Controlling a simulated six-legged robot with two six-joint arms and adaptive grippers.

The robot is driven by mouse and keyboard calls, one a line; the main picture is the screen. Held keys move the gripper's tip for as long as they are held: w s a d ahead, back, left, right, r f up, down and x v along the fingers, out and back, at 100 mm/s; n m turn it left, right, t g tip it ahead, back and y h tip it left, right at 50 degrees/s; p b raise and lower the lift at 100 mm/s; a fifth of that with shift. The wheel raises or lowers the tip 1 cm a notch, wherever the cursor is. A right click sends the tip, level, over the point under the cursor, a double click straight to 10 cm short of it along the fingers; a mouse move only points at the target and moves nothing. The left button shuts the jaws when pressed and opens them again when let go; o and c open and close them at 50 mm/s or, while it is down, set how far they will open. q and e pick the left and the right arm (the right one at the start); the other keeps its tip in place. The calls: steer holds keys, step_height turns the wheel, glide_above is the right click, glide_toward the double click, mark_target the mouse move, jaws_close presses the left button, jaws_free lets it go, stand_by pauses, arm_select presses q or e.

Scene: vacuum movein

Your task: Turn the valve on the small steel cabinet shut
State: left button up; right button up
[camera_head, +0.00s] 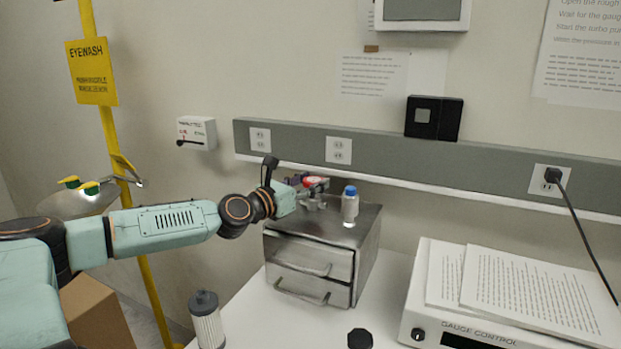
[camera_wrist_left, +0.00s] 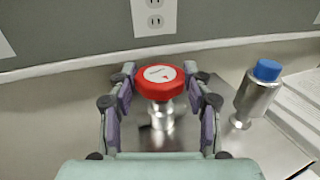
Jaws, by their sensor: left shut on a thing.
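The valve has a round red handle (camera_wrist_left: 160,82) with a pale label on top and a metal body (camera_wrist_left: 158,118) below it. It stands on top of the small steel cabinet (camera_head: 322,252), which has two drawers with bar handles. My left gripper (camera_head: 306,184) reaches in from the left above the cabinet top. In the left wrist view its two fingers (camera_wrist_left: 160,88) are on either side of the red handle and shut on it. In the head view the handle (camera_head: 314,183) is partly hidden by the gripper. My right gripper is not in view.
A bottle with a blue cap (camera_head: 350,207) stands on the cabinet just right of the valve. A gauge control box (camera_head: 425,300) with papers is at the right. A grey filter cartridge (camera_head: 207,322) and a black knob-like object (camera_head: 360,338) are in front. The wall rail (camera_head: 300,147) runs behind.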

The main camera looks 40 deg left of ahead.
arm_select(q)
steer(key=shift+f, duration=0.25)
steer(key=o, duration=1.2)
steer(key=shift+s+a, duration=0.1)
steer(key=shift+s, duration=0.05)
steer(key=shift+c, duration=0.2)
steer(key=shift+r, duration=0.1)
